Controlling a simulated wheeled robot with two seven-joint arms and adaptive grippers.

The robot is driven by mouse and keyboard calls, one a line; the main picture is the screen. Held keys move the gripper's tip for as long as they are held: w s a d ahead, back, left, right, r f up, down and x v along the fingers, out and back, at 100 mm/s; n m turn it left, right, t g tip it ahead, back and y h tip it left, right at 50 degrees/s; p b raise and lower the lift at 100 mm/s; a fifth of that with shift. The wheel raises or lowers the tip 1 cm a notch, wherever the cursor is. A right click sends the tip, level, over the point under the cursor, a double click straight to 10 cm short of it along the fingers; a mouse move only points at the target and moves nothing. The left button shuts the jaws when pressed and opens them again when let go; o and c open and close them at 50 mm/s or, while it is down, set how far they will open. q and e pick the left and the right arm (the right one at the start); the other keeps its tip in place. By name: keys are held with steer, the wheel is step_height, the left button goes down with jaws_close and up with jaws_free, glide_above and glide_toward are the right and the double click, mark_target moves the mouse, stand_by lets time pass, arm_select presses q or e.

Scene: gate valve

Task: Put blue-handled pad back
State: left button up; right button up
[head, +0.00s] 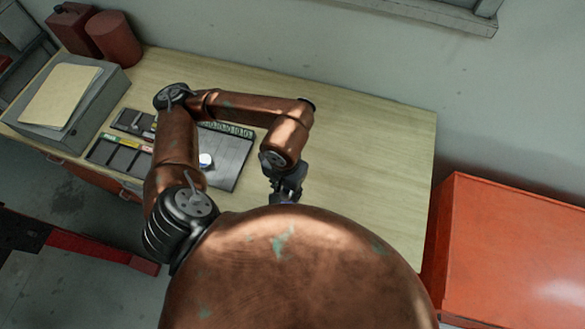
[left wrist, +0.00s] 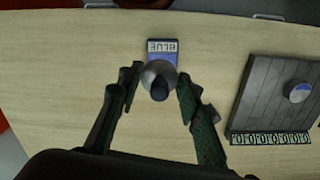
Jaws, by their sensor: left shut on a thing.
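The blue-handled pad (left wrist: 158,88) shows in the left wrist view as a rounded grey piece with a dark blue knob, between my left fingertips. A flat piece with a blue and white BLUE label (left wrist: 162,47) shows directly beyond it; I cannot tell whether it is part of the pad. My left gripper (left wrist: 157,85) is shut on the pad, and it also shows in the head view (head: 286,190) over the open tabletop, right of the dark board. The pad is hidden in the head view. My right gripper is not in view.
A dark slatted board (left wrist: 272,95) carries a round white and blue piece (left wrist: 299,92) and a strip of characters. A dark compartment tray (head: 119,157) with coloured labels lies left of it. A grey box (head: 68,98) stands farther left. The table's right side (head: 375,150) is clear.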

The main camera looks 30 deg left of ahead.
arm_select(q)
steer(key=shift+a, duration=0.15)
steer(key=w+a+f+p, duration=0.1)
steer(key=w+f, duration=0.1)
steer(key=w, duration=0.1)
steer(key=w+a+f+p, duration=0.1)
steer(key=w+a+f, duration=0.1)
steer(key=w+f, duration=0.1)
steer(key=w+a+f+p, duration=0.1)
steer(key=w+f, duration=0.2)
steer(key=w, duration=0.2)
steer(key=shift+w+a+f, duration=0.15)
steer(key=shift+a, duration=0.05)
steer(key=shift+w+a+f+p, duration=0.2)
steer(key=shift+w+f+p, duration=0.1)
steer(key=shift+w+f, duration=0.15)
step_height(320, 180, down, 3)
steer(key=shift+w+r+p, duration=0.1)
steer(key=shift+p, duration=0.7)
steer(key=shift+f, duration=0.35)
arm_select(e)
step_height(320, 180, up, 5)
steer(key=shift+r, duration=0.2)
arm_select(q)
steer(key=shift+f, duration=0.1)
